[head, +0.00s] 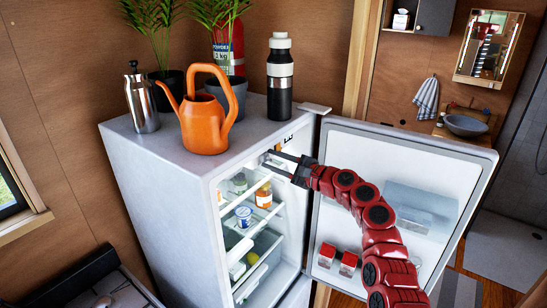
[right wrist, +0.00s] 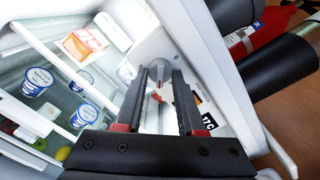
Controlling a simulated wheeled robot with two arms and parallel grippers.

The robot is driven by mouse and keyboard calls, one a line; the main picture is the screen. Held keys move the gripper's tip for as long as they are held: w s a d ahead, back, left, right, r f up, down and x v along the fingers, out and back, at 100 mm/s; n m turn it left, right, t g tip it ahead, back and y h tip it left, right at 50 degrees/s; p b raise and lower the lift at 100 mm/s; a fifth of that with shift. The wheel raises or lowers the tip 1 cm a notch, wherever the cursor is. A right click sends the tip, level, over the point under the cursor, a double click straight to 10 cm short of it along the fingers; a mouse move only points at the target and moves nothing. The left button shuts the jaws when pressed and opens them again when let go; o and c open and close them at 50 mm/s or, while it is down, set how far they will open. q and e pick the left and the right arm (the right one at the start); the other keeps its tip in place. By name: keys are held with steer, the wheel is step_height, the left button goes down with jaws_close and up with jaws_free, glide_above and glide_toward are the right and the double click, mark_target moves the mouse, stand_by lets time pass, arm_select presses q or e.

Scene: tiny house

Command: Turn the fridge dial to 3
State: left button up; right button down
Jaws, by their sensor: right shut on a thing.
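The fridge (head: 165,185) stands in the head view with its door (head: 400,190) swung open to the right. My right gripper (head: 272,158) reaches into the top of the open fridge, its fingertips at the upper inside wall. In the right wrist view the grey dial (right wrist: 160,69) sits on a white housing, and my right gripper (right wrist: 160,80) is shut on its knob, one finger on each side. A small 0 mark shows on the housing near the dial. The other dial marks and the dial's exact setting cannot be read. My left gripper is not in view.
An orange watering can (head: 205,115), a black bottle (head: 280,75) and a silver flask (head: 141,98) stand on the fridge top. Red-lidded containers (head: 348,263) sit in the door.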

stand_by(0.6)
steer(key=c, duration=0.5)
jaws_free()
steer(key=shift+d, duration=0.1)
steer(key=b+v, duration=0.7)
steer(key=v, duration=1)
steer(key=shift+s+d, duration=0.1)
steer(key=shift+d, duration=0.05)
